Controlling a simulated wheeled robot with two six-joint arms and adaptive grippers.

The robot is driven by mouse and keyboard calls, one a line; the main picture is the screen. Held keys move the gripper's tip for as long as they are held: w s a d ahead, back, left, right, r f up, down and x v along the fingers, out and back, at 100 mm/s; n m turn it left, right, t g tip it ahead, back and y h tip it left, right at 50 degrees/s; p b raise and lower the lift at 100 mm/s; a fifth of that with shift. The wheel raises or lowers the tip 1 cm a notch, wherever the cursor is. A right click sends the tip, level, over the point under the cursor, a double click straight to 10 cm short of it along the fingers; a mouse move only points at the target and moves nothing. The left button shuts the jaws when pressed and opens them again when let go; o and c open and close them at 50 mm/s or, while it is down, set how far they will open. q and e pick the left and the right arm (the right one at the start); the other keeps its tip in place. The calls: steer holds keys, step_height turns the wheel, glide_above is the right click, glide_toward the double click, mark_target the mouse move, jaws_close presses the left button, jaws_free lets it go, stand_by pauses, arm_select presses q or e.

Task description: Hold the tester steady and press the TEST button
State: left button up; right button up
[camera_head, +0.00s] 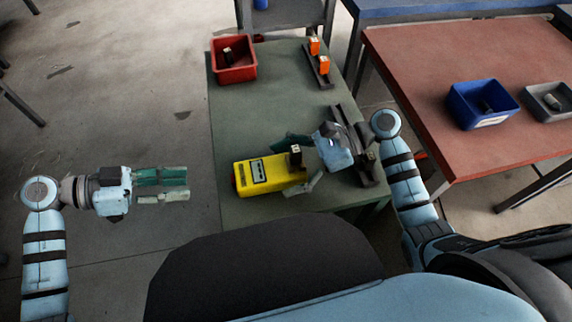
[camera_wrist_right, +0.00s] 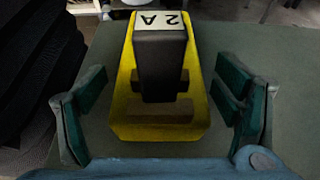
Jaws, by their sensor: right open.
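The yellow tester (camera_head: 283,178) lies on the green table, with a pale panel with dark markings on its left part. A black block with a pale top marked "2 A" (camera_wrist_right: 160,62) stands upright in the tester's end. My right gripper (camera_head: 300,163) is open, one finger on each side of that end; in the right wrist view (camera_wrist_right: 165,105) both fingers look apart from the yellow sides. My left gripper (camera_head: 183,184) is open and empty, left of the table, pointing right towards the tester. I cannot make out the TEST button.
A red bin (camera_head: 233,72) with a dark item stands at the table's far left. A dark rack (camera_head: 318,68) with orange blocks is at the far right; another rack (camera_head: 341,116) is partly behind my right arm. Blue (camera_head: 483,122) and grey bins are on the red table.

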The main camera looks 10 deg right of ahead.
steer(key=shift+c, duration=0.4)
steer(key=c, duration=1.3)
arm_select(q)
steer(key=shift+c, duration=0.8)
arm_select(e)
steer(key=shift+c, duration=0.6)
arm_select(q)
jaws_close()
